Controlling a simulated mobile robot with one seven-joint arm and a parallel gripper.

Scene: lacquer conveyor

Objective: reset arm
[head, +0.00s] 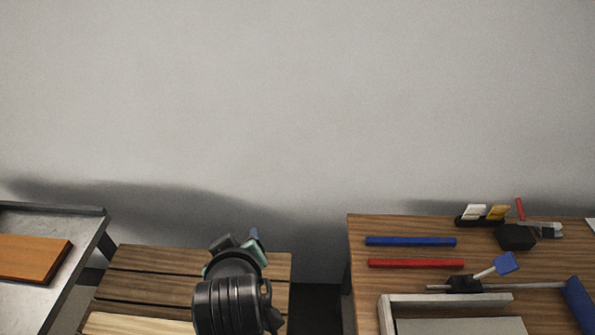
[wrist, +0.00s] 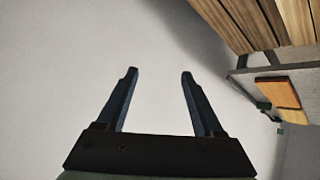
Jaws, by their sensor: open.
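My gripper (wrist: 158,75) shows in the wrist view with its two dark blue fingers spread apart. Nothing is between them, and they point toward the bare grey wall. In the head view my arm is raised over the slatted wooden table at the bottom, left of centre. There the gripper itself is mostly hidden behind the dark wrist.
A slatted table (head: 150,258) holds a pale board (head: 135,323). At left, a grey conveyor (head: 75,218) carries an orange-brown board (head: 30,257). At right, a wooden table (head: 360,228) holds blue (head: 410,241) and red (head: 415,263) bars, a frame (head: 440,299) and tools.

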